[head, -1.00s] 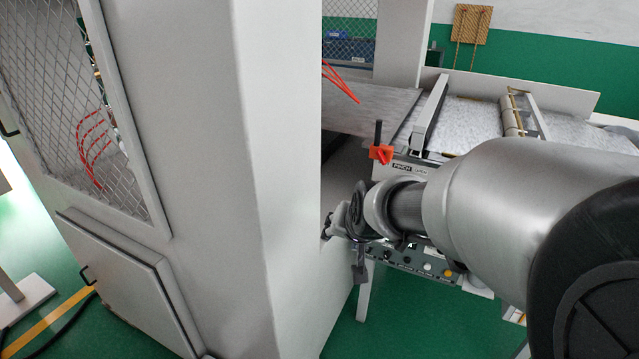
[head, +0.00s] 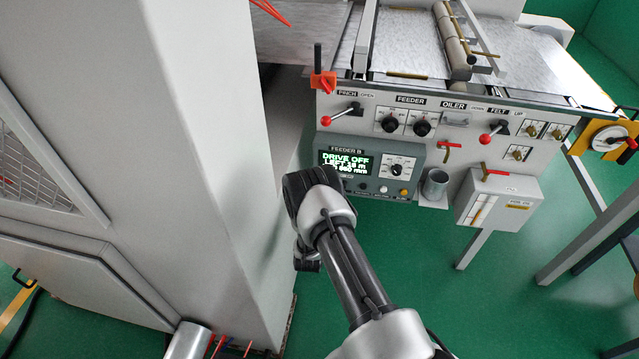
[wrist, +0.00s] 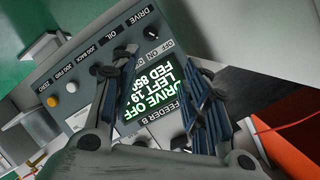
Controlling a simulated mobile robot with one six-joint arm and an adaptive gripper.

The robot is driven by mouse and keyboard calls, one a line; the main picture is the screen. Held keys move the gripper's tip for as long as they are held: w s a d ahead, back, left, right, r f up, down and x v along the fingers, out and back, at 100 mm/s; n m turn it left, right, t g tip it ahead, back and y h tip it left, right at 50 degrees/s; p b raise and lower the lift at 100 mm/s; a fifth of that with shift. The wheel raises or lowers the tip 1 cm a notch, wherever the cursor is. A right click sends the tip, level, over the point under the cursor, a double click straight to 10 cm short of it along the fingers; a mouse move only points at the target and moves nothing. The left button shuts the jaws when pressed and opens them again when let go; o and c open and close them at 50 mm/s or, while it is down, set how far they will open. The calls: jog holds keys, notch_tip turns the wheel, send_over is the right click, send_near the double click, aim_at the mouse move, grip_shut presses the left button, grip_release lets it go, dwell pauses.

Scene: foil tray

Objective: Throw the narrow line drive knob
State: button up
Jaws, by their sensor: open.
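The drive knob (wrist: 152,32) is a small black knob on the grey Feeder B panel, beside OFF and ON marks under the word DRIVE. My gripper (wrist: 160,65) is open and empty in the wrist view, its fingers in front of the panel on either side of the lit display. The knob lies past the fingertips, toward the top of the picture, apart from them. In the head view, the Feeder B panel (head: 425,157) shows, and its display (head: 345,161) reads DRIVE OFF. My wrist covers the panel's left end there and hides the drive knob and my fingers.
On the panel are a white button (wrist: 72,87) and a yellow button (wrist: 53,101). Above it, the feeder front has red-ended levers (head: 326,120) and black knobs (head: 390,124). An orange-red clamp (head: 323,82) sits at the corner. A large grey cabinet (head: 215,130) stands close on the left.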

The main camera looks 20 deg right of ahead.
jog(key=s+d+f+b+x, duration=0.1)
jog(key=b+x, duration=0.7)
jog(key=x, duration=0.9)
jog(key=shift+f+h, duration=0.3)
jog(key=shift+f, duration=0.1)
jog(key=shift+d, duration=0.1)
jog(key=shift+c, duration=0.3)
grip_shut()
